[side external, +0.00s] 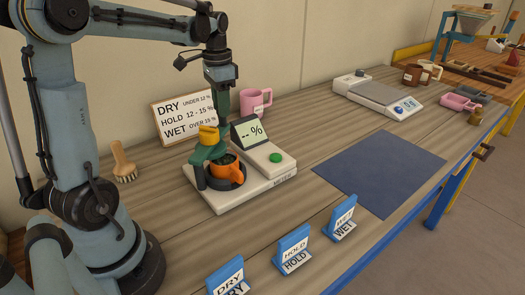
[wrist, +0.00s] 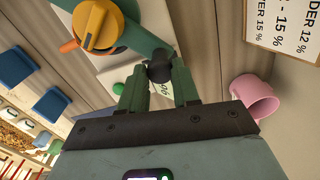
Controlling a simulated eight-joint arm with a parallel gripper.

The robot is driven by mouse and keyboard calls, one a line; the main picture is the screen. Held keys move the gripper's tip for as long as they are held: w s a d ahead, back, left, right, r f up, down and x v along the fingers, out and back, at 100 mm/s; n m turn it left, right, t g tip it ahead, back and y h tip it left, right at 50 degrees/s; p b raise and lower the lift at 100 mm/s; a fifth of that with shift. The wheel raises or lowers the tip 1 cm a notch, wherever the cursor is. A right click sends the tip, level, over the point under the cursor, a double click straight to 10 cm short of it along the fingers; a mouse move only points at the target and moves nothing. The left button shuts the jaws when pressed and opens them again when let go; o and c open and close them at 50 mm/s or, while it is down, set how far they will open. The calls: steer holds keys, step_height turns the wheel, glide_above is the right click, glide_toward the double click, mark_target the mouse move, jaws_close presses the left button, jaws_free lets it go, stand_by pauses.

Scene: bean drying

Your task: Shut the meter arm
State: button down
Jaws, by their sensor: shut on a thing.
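The meter (side external: 240,195) is a pale box on the bench with a green button and a tilted display reading "-- %". An orange cup (side external: 236,171) with dark contents stands on its dark round seat. The green meter arm (side external: 203,155), with a yellow knob (side external: 209,134) on top, reaches over the cup; whether it is fully down I cannot tell. My gripper (side external: 222,138) points down at the arm's end. In the wrist view, my gripper (wrist: 159,78) is shut on the black grip (wrist: 159,70) at the end of the meter arm (wrist: 143,38). The yellow knob (wrist: 98,25) lies beyond.
A pink mug (side external: 255,101) and a DRY/HOLD/WET sign (side external: 183,116) stand behind the meter. Blue DRY (side external: 226,276), HOLD (side external: 293,249) and WET (side external: 343,219) stands line the front. A blue mat (side external: 380,172) lies empty to the right. A scale (side external: 378,95) stands farther back.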

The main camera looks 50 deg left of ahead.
steer(key=w+d+m, duration=0.2)
steer(key=d+m, duration=0.5)
steer(key=d, duration=0.1)
steer(key=shift+w+d, duration=0.35)
steer(key=shift+w, duration=0.05)
steer(key=c, duration=0.8)
jaws_free()
step_height(320, 180, up, 12)
steer(key=shift+r, duration=0.1)
steer(key=s+d+f+n+t, duration=0.2)
steer(key=s+d+f+n, duration=0.1)
steer(key=f, duration=0.1)
steer(key=s+d+f+n+t, duration=0.2)
steer(key=d+f+n, duration=0.1)
steer(key=d+f, duration=0.1)
steer(key=s+d+f+n+t, duration=0.2)
steer(key=s+d+f+t, duration=0.1)
steer(key=f, duration=0.3)
steer(key=shift+s+d+n, duration=0.25)
steer(key=shift+s+n, duration=0.05)
steer(key=shift+n, duration=0.1)
